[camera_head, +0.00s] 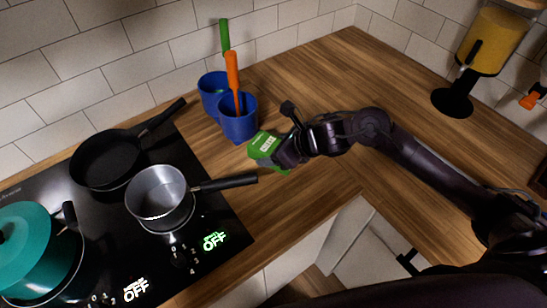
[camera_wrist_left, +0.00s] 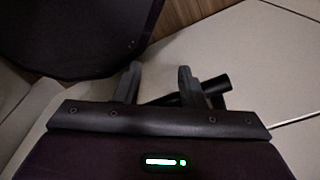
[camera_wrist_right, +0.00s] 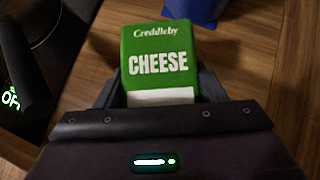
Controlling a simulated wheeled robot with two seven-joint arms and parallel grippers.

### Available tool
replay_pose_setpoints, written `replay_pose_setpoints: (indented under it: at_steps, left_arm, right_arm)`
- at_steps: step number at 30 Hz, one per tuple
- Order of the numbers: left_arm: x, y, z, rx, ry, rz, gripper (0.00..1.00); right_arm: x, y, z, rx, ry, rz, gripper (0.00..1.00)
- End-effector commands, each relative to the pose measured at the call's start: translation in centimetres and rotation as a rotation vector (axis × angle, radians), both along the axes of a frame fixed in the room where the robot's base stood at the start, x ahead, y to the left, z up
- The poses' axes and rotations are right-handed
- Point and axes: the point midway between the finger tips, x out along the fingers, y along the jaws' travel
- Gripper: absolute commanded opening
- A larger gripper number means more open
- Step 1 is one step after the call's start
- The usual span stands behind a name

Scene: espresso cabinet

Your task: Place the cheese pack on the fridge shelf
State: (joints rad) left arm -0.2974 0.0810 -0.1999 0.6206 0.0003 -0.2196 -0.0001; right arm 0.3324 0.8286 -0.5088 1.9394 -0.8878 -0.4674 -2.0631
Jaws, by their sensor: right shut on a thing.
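The cheese pack (camera_head: 265,147) is a green box with white lettering, beside the front blue cup in the head view. My right gripper (camera_head: 282,154) is shut on it. In the right wrist view the cheese pack (camera_wrist_right: 160,62) sits between the fingers of my right gripper (camera_wrist_right: 160,92), with its label facing the camera. Whether the pack touches the counter I cannot tell. My left gripper (camera_wrist_left: 158,85) shows in the left wrist view with its two fingers apart and nothing between them. No fridge shelf is visible in any view.
Two blue cups (camera_head: 240,126) with green and orange-handled utensils stand behind the pack. A saucepan (camera_head: 158,192), a black frying pan (camera_head: 105,160) and a teal pot (camera_head: 28,250) are on the stove at left. A yellow dispenser (camera_head: 490,42) stands far right. The wooden counter (camera_head: 330,70) has free room behind my right arm.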

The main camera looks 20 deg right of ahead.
Motion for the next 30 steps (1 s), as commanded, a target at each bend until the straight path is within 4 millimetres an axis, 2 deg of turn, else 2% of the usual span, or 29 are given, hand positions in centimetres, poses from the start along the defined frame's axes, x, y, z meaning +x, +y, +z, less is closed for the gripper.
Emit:
replay_pose_setpoints:
  at_steps: [3,8,21,22,26,30]
  left_arm:
    - [0.0,0.0,0.3,0.000,0.000,0.001,0.36]
    - [0.0,0.0,0.5,0.000,0.000,0.001,0.36]
    - [-0.2,0.0,-0.1,0.000,0.003,0.001,0.36]
    - [-0.2,0.0,0.0,0.000,0.003,0.001,0.36]
    - [-0.2,0.0,0.0,0.000,0.003,0.001,0.36]
    - [-0.2,0.0,0.0,0.000,0.003,0.000,0.36]
  right_arm:
    - [-0.2,0.0,-1.9,0.001,0.008,-0.001,0.29]
    - [-0.1,0.0,-3.7,0.001,0.004,-0.001,0.29]
    - [0.0,0.0,-4.4,0.000,0.000,0.000,0.29]
    - [-0.1,0.0,-4.3,-0.001,0.001,0.000,0.66]
    - [-0.1,0.0,-4.3,-0.001,0.003,0.000,0.83]
    - [-0.1,0.0,-4.3,-0.001,0.003,0.000,0.85]
